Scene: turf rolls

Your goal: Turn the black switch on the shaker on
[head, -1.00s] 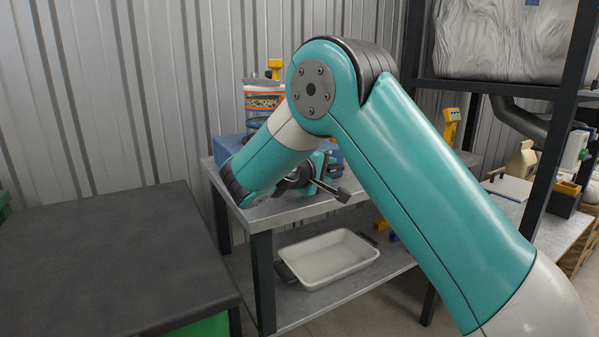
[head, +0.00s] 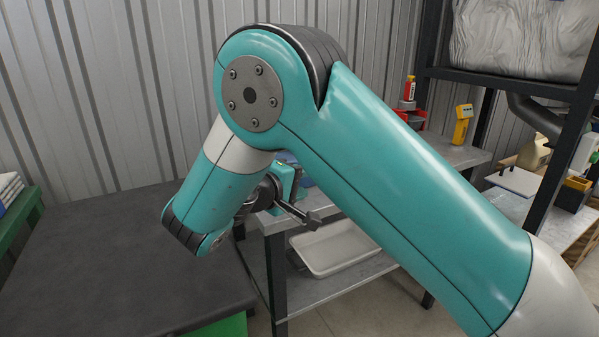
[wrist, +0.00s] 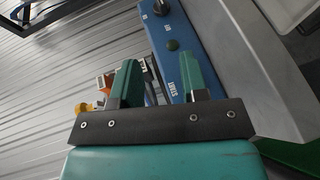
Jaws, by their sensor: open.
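The blue shaker (wrist: 208,82) shows in the wrist view as a long slanted panel with white lettering. A round dark knob (wrist: 172,44) sits on its upper part; I cannot tell which way it is set. My gripper (wrist: 159,62) is open, its two green fingers apart and nothing clearly held between them. The right finger overlaps the panel in the picture, and the knob lies beyond the fingertips. I cannot tell whether the finger touches the panel. In the head view my arm hides the shaker.
A grey metal bench (head: 268,222) has a white tray (head: 335,252) on its lower shelf. A dark table (head: 90,270) stands at left. A corrugated wall closes the back.

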